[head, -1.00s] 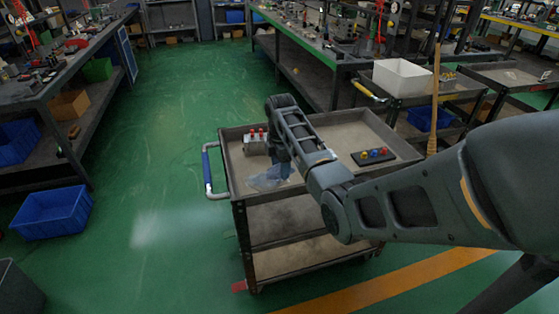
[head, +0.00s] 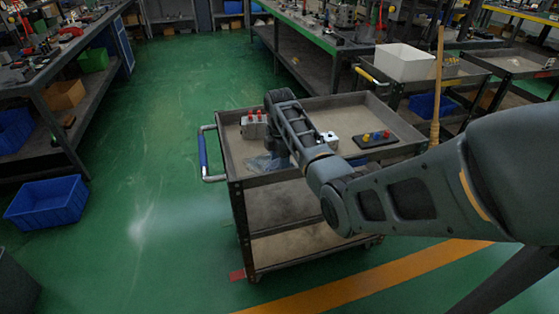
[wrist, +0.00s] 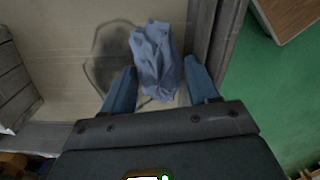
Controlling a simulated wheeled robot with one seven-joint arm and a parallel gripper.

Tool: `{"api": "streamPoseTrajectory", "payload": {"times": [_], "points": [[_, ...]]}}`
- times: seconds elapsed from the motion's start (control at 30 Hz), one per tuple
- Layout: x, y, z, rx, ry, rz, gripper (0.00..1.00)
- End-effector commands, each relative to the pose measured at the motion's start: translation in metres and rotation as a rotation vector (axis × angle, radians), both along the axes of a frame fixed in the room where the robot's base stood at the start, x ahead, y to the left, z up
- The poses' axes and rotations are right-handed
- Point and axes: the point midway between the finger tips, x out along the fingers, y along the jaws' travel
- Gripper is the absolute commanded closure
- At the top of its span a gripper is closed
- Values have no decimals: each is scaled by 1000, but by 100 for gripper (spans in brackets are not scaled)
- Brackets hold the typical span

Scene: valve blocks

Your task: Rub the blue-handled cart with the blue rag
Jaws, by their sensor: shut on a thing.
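The blue-handled cart (head: 236,170) stands in the middle of the head view, its blue handle (head: 202,152) on its left end. My gripper (wrist: 161,78) is over the cart's top tray, near its front edge. In the wrist view it is shut on the crumpled blue rag (wrist: 155,48), which bulges out between and beyond the fingers. In the head view the rag (head: 262,164) shows low beside my wrist, at the tray floor. I cannot tell how firmly it touches the floor. My arm hides part of the tray.
On the tray are a block with red knobs (head: 254,126), a white block (head: 329,139) and a dark plate with coloured knobs (head: 375,139). Behind right stand a cart with a white bin (head: 404,62) and a broom (head: 437,90). Green floor is open to the left.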

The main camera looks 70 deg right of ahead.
Motion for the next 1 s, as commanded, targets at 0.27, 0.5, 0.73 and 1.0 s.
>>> {"api": "streamPoseTrajectory", "payload": {"times": [0.27, 0.5, 0.73, 1.0], "points": [[0, 0, 0, 0, 0, 0, 65], [0, 0, -2, 0, 0, 0, 65], [0, 0, -7, 0, 0, 0, 65], [0, 0, -12, 1, 1, 0, 65]]}}
